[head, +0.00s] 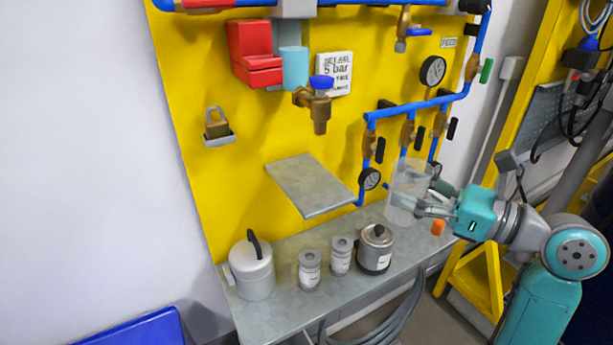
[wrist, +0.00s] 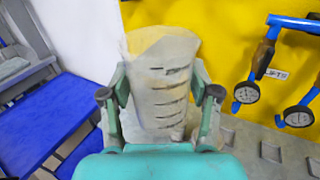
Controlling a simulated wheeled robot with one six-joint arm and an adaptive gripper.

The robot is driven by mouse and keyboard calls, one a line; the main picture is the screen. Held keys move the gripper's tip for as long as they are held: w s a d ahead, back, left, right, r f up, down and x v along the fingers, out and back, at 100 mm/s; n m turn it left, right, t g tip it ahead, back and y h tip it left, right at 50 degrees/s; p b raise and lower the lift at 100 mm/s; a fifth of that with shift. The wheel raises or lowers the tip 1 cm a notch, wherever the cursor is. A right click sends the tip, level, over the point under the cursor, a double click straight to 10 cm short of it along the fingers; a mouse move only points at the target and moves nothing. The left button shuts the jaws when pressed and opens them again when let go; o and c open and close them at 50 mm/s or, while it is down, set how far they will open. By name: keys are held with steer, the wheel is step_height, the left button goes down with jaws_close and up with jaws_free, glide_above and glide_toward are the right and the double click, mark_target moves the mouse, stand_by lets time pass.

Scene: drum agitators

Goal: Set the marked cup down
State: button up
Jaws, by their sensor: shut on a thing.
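The marked cup (head: 408,180) is clear and see-through, with dark measuring lines that show in the wrist view (wrist: 162,80). My gripper (head: 418,208) comes in from the right and is shut on the cup, with one finger on each side of it in the wrist view (wrist: 160,100). The cup looks upright, in front of the yellow panel over the right end of the grey metal bench (head: 330,290). I cannot tell whether its base touches the bench.
On the bench stand a silver can with a black handle (head: 252,270), two small labelled canisters (head: 309,270) (head: 340,256), and a lidded pot (head: 375,250). An orange piece (head: 438,228) is right of the cup. A small grey shelf (head: 312,185) juts out above. Blue pipes and gauges (head: 369,179) are close behind.

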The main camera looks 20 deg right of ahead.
steer(key=x, duration=1.4)
steer(key=shift+a, duration=0.2)
steer(key=w+a, duration=0.1)
steer(key=w+f, duration=0.1)
steer(key=shift+w+a, duration=0.25)
steer(key=shift+a, duration=0.15)
steer(key=shift+f, duration=0.3)
steer(key=shift+f, duration=0.1)
steer(key=o, duration=0.9)
